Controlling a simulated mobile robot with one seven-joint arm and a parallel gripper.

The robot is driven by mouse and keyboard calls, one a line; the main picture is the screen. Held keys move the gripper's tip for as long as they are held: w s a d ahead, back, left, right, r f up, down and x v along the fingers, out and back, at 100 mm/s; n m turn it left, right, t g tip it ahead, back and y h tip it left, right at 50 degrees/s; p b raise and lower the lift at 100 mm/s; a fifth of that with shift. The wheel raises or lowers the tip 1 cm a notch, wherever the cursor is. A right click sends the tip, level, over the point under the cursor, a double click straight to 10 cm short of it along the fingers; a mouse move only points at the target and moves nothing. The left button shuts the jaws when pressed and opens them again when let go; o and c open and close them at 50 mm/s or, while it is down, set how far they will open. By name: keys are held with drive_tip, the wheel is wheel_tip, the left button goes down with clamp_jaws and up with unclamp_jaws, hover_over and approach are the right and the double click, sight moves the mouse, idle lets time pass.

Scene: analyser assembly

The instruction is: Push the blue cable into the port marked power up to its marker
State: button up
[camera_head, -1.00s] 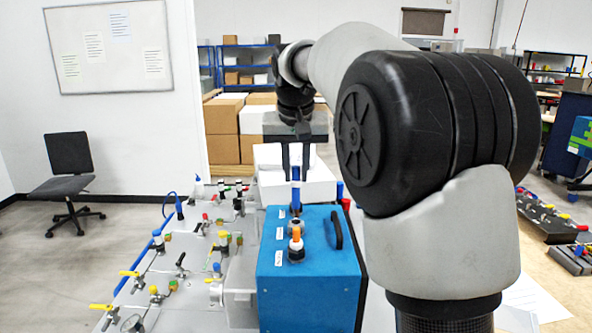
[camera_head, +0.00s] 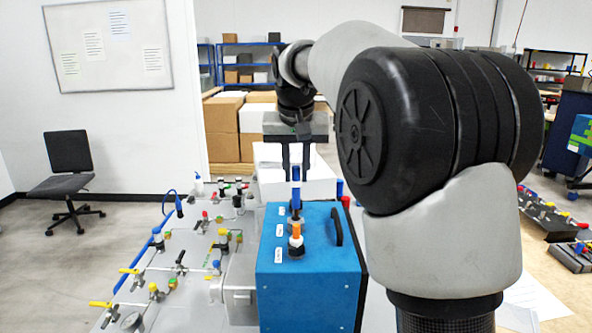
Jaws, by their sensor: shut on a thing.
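The blue cable (camera_head: 296,190) hangs upright between the fingers of my gripper (camera_head: 296,174), which is shut on it. The cable is above the top of the blue analyser box (camera_head: 308,290), in line with its row of ports. Its lower end meets or hides a dark port (camera_head: 296,219) behind the orange plug; whether it is inside cannot be told. An orange plug (camera_head: 296,233) stands in the nearest port. White labels (camera_head: 279,230) lie left of the ports, too small to read, so I cannot tell which is power. No marker on the cable can be made out.
A black handle (camera_head: 337,227) rises at the right of the box top. A blue and a red capped part (camera_head: 345,201) stand behind it. A panel of valves and fittings (camera_head: 185,265) lies left. A white box (camera_head: 310,185) stands behind the gripper.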

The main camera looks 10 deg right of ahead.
sight(296, 196)
drive_tip(key=shift+f, duration=0.1)
drive_tip(key=shift+f+b, duration=2.9)
drive_tip(key=shift+f, duration=1.15)
drive_tip(key=o, duration=1.1)
drive_tip(key=shift+c, duration=0.2)
wheel_tip(296, 196, up, 7)
drive_tip(key=p, duration=0.6)
drive_tip(key=shift+r+p, duration=0.1)
drive_tip(key=shift+p, duration=0.3)
